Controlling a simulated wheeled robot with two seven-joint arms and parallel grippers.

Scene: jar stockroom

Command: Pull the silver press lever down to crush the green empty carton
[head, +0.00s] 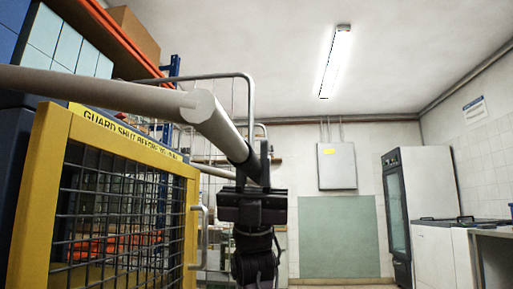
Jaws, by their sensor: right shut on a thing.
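The silver press lever (120,92) is a thick pale bar coming in from the left edge, above the yellow guard. Its near part angles down to the right and ends in a dark grip. My right gripper (257,172) is shut on this dark end, with the black wrist hanging below it. The yellow-framed mesh guard (190,218) with a side handle stands below the lever and carries a yellow label about keeping the guard shut. The green carton cannot be made out behind the mesh. My left gripper is not in view.
Behind are orange and blue shelves (130,42) with a cardboard box (133,32). A grey wall box (337,166) hangs above a green wall panel (338,236). A tall glass-door cabinet (397,212) and white counter units (440,256) stand at the right. The middle floor looks clear.

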